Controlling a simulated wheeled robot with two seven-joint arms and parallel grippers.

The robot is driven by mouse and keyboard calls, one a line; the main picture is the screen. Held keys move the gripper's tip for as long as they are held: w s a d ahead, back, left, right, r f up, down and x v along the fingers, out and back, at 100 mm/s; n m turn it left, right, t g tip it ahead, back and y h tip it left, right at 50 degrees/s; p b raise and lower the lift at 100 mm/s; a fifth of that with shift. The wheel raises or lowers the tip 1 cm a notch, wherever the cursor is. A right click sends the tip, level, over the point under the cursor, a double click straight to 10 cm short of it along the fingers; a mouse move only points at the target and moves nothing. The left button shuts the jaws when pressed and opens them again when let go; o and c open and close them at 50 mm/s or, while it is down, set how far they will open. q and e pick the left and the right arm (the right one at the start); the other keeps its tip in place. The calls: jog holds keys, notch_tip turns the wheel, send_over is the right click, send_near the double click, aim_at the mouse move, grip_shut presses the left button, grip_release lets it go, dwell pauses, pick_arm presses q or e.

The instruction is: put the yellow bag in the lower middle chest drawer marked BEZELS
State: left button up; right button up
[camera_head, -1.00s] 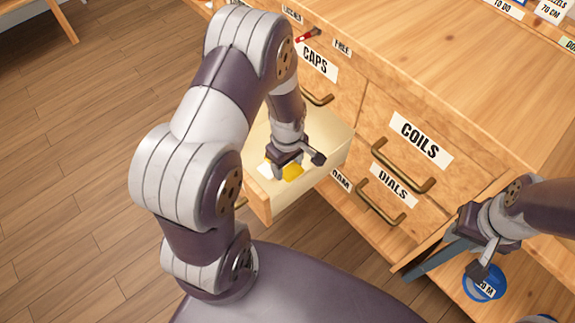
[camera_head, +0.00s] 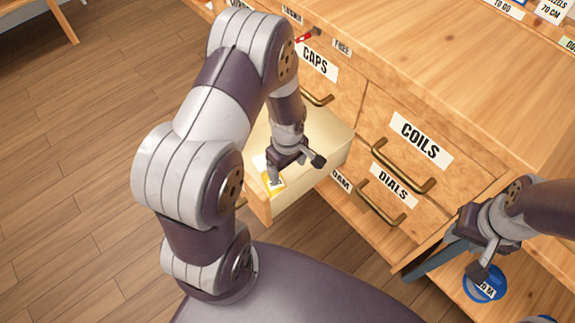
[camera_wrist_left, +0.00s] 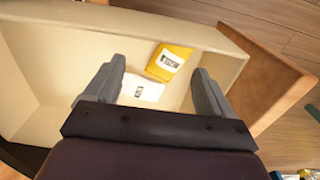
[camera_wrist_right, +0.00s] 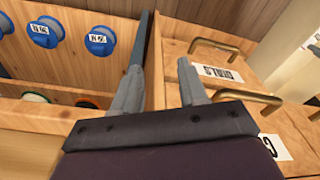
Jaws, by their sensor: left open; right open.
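The yellow bag (camera_head: 273,182) lies in an open, pale-lined drawer (camera_head: 325,140) below the CAPS drawer, and its printed label shows. In the left wrist view the yellow bag (camera_wrist_left: 169,62) lies beside a white packet (camera_wrist_left: 141,88) on the drawer floor. My left gripper (camera_head: 285,172) is over the drawer, open, with the bag beyond and between its fingertips, not gripped. The open drawer's own front label is not visible. My right gripper (camera_wrist_right: 160,85) is open, with a dark grey panel edge (camera_wrist_right: 147,50) close to its left finger.
Shut drawers marked COILS (camera_head: 420,140) and DIALS (camera_head: 390,187) stand to the right, with brass handles sticking out. A partly hidden label ending in OAM (camera_head: 341,181) is beside the open drawer. Blue spools (camera_wrist_right: 101,40) are near my right gripper. Wooden floor is clear at left.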

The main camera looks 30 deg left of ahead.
pick_arm(q)
notch_tip(320, 180, up, 13)
jog(key=p, duration=0.6)
jog(key=s+d+r+m+t, duration=0.1)
jog(key=s+d+r+m, duration=0.2)
jog(key=s+r+m, duration=0.4)
jog(key=r+m, duration=0.1)
jog(key=m, duration=0.5)
jog(key=shift+d+r+m, duration=0.25)
jog(key=shift+r+m, duration=0.1)
jog(key=shift+m, duration=0.05)
